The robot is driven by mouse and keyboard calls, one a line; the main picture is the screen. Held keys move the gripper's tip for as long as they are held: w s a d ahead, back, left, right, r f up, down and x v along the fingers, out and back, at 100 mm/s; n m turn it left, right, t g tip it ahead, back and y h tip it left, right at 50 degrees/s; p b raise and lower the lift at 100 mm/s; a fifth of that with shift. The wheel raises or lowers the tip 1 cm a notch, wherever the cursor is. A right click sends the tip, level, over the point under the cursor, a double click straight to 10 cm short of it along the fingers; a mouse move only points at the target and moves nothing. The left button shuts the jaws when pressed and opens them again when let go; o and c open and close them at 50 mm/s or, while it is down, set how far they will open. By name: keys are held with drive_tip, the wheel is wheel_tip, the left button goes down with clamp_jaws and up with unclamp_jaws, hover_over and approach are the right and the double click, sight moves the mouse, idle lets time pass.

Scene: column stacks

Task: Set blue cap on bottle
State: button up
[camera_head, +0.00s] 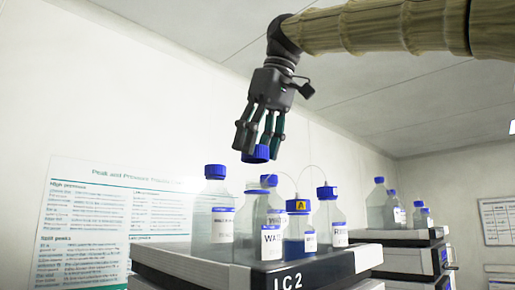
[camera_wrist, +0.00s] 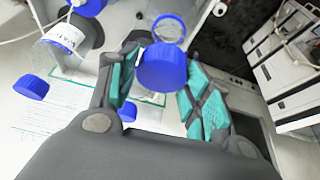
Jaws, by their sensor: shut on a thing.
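My gripper (camera_head: 260,136) points down above the bottles in the head view and is shut on a blue cap (camera_head: 256,154). In the wrist view the cap (camera_wrist: 165,67) sits between the fingers of my gripper (camera_wrist: 160,72). A clear bottle (camera_head: 250,220) with a white label stands at the front of the tray, below the held cap. Its neck shows no cap in the head view. The cap is above this neck and apart from it. In the wrist view a round rim with a blue edge (camera_wrist: 170,30) shows partly behind the held cap.
A capped bottle (camera_head: 213,222) stands at left, a yellow-marked bottle (camera_head: 299,225) and another capped bottle (camera_head: 328,215) at right. Thin tubes arch over them. All stand close together on the IC2 unit's tray (camera_head: 195,262). More bottles (camera_head: 377,208) stand on another unit at right.

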sight(262, 146)
drive_tip(key=shift+s+d+f, duration=0.1)
drive_tip(key=shift+s, duration=0.35)
drive_tip(key=shift+s+f, duration=0.1)
drive_tip(key=shift+f, duration=0.1)
drive_tip(key=shift+w+d+f, duration=0.1)
drive_tip(key=shift+w+f, duration=0.8)
drive_tip(key=shift+f, duration=0.3)
drive_tip(key=shift+s+f, duration=0.1)
drive_tip(key=shift+s, duration=0.55)
drive_tip(key=shift+w+f, duration=0.2)
drive_tip(key=shift+w, duration=0.2)
drive_tip(key=shift+s+r, duration=0.15)
drive_tip(key=shift+s, duration=0.15)
drive_tip(key=shift+w, duration=0.2)
